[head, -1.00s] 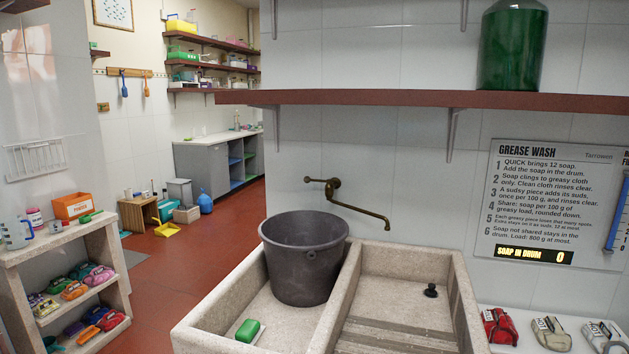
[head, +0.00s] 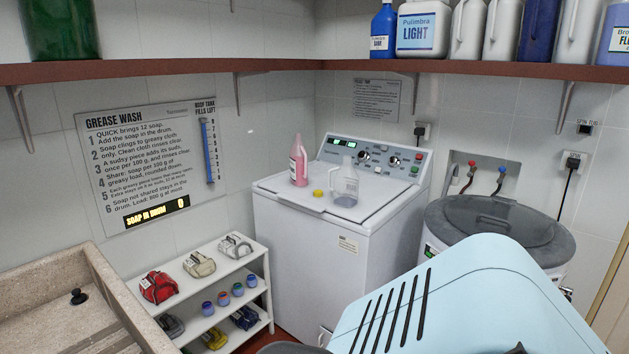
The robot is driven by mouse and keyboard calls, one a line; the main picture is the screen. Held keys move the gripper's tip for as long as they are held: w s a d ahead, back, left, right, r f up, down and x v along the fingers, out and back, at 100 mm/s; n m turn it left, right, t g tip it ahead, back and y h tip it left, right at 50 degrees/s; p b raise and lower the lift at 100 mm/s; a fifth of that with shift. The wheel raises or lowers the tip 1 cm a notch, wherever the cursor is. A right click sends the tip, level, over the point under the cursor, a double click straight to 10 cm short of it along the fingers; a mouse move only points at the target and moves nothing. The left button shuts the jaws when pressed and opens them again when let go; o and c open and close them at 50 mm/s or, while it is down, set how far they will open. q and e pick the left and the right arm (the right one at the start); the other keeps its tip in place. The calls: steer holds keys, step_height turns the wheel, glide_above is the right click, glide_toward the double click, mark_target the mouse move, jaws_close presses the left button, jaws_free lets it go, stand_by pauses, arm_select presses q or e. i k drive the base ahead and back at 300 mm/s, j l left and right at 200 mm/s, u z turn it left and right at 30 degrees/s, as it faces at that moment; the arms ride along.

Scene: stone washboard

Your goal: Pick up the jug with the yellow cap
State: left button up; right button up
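A white top-loading washer (head: 310,240) stands in the middle of the head view. On its lid are a pink bottle (head: 298,165), a clear greyish jug (head: 346,184) and a small round yellow piece (head: 318,193) that looks like a cap. The yellow piece lies in front and to the left of the clear jug; I cannot tell whether they touch. Several jugs and bottles, such as the white Pulimbra LIGHT jug (head: 422,30), stand on the upper shelf, with most of their tops cut off by the frame. I see no jug clearly wearing a yellow cap. Neither gripper is in view.
A brown shelf (head: 270,70) runs along both walls. A grey lidded tub machine (head: 490,225) stands right of the washer. A small white rack (head: 220,290) with cloth bundles and small jars stands left of it. The stone sink (head: 60,310) is at lower left. My light-blue body part covers the lower right.

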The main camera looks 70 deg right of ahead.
mark_target(345, 191)
steer(key=z, duration=2.35)
steer(key=i+l+z, duration=0.2)
steer(key=i, duration=0.55)
steer(key=i+j+z, duration=0.1)
steer(key=i+z, duration=0.15)
steer(key=i, duration=0.45)
steer(key=i+j+z, duration=0.2)
steer(key=i, duration=0.55)
